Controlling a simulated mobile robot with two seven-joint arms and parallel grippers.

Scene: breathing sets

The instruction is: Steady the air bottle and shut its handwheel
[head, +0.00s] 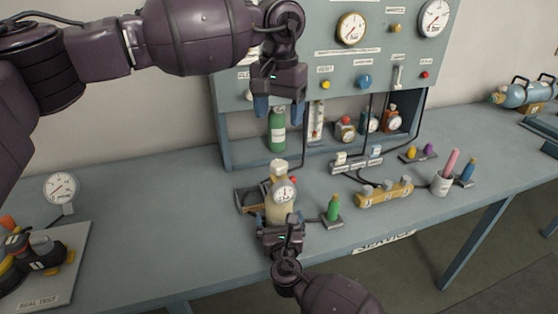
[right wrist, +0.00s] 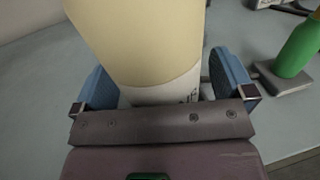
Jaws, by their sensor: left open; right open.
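The air bottle (head: 278,211) is a cream cylinder standing upright in a dark holder on the bench, with a round gauge (head: 284,193) and a pale valve top (head: 279,168). A small red part (head: 294,180) shows beside the valve; I cannot tell whether it is the handwheel. My right gripper (head: 281,219) is at the bottle's near side. In the right wrist view its open blue fingers (right wrist: 162,82) stand on either side of the cream body (right wrist: 140,40), with a gap visible at the right finger. My left gripper (head: 279,106) is open, pointing down, empty, above and behind the bottle.
A small green bottle (head: 333,208) on a stand is close right of the air bottle. A yellow manifold block (head: 384,194) and a cup (head: 442,184) lie farther right. The gauge panel (head: 345,62) rises behind.

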